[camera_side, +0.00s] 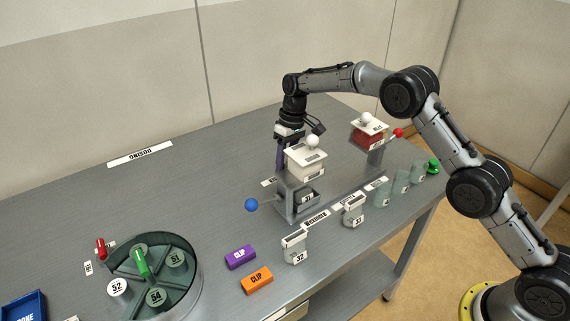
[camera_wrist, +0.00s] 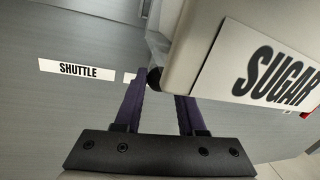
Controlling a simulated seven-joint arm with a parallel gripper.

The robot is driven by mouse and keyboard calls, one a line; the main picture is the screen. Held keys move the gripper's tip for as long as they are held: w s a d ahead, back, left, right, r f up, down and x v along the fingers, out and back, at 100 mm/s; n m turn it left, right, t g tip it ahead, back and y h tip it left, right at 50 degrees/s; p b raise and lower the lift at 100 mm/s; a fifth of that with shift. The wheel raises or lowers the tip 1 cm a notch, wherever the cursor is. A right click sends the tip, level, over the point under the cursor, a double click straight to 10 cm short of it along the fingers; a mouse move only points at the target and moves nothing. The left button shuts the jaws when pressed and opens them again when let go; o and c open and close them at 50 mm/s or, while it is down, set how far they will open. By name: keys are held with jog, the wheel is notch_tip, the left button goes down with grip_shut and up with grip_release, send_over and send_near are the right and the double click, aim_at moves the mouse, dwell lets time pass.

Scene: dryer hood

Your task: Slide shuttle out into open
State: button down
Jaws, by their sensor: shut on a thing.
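My gripper (camera_wrist: 160,90) points down behind the white sugar hopper (camera_side: 306,163) in the side view. Its purple fingers are shut on a small dark knob (camera_wrist: 154,79), which shows between the fingertips in the wrist view beside the hopper. The hopper, marked SUGAR (camera_wrist: 280,75) in the wrist view, stands on a grey stand. A numbered jar (camera_side: 306,198) sits in the stand's lower bay. A SHUTTLE label (camera_wrist: 76,70) lies on the table left of the fingers in the wrist view. The shuttle's body behind the knob is mostly hidden, and I cannot make out its outline.
A blue ball (camera_side: 251,205) on a rod sticks out left of the stand. A second hopper (camera_side: 369,130) with red contents and a red ball stands behind right. Several jars line the front edge. Purple (camera_side: 240,257) and orange (camera_side: 257,280) clips and a round carousel (camera_side: 185,294) lie left.

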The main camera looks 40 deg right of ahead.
jog(key=shift+d, duration=0.1)
dwell(0.3)
jog(key=d, duration=1.1)
jog(key=c, duration=0.5)
grip_release()
jog(key=shift+w+d+r, duration=0.1)
jog(key=shift+d+r, duration=0.3)
jog(key=shift+r, duration=1.9)
jog(key=shift+w+d+r, duration=0.1)
jog(key=shift+d+r, duration=0.35)
jog(key=shift+r, duration=1.8)
jog(key=shift+w+d+r, duration=0.1)
jog(key=shift+d+r, duration=0.3)
jog(key=shift+r, duration=1.9)
